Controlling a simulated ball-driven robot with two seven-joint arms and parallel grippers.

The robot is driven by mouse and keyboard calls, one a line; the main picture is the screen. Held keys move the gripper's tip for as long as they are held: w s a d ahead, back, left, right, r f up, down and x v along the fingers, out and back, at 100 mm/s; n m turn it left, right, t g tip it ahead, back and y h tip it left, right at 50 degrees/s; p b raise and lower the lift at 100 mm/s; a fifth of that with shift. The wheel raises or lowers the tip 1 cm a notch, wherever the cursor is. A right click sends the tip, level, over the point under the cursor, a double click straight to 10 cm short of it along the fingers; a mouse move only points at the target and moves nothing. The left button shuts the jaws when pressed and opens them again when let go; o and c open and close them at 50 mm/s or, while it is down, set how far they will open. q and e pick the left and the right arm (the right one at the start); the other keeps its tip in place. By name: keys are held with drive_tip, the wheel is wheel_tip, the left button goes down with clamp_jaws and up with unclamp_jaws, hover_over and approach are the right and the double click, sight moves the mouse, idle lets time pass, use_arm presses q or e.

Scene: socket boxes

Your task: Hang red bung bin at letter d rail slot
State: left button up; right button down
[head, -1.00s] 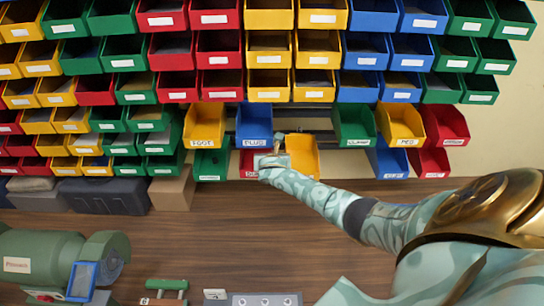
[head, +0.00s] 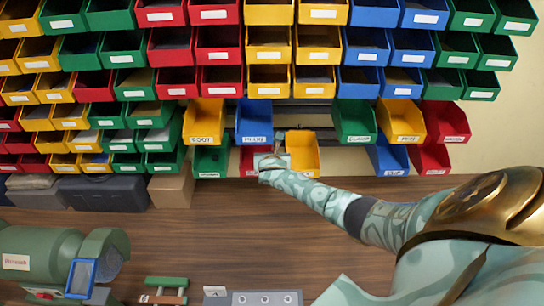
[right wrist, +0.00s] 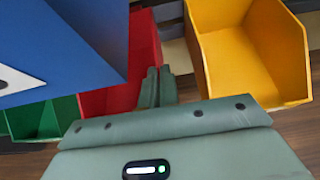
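A red bin (head: 247,163) sits in the lowest row of the middle rack, between a green bin and a yellow bin. Its label is mostly covered by my right gripper, so I cannot read it. My right gripper (head: 279,148) is at its right front side. In the right wrist view the two fingers (right wrist: 158,86) are close together at the right wall of the red bin (right wrist: 122,92) and appear shut on it. I cannot make out rail letters. My left gripper is not in view.
A blue bin (head: 254,122) hangs just above the red one and fills the upper left of the wrist view. A yellow bin (head: 302,156) is close on the right. Bare rail (head: 345,157) shows right of it. A brown box (head: 172,187) stands on the wooden bench (head: 230,230).

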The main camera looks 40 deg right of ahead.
drive_tip(key=shift+f, duration=0.15)
drive_tip(key=c, duration=1.6)
unclamp_jaws()
drive_tip(key=shift+o, duration=0.2)
drive_tip(key=shift+s+a+r, duration=0.2)
drive_tip(key=p+v, duration=0.4)
drive_tip(key=v, duration=1.1)
drive_tip(key=shift+s+a, duration=0.2)
drive_tip(key=shift+s, duration=0.15)
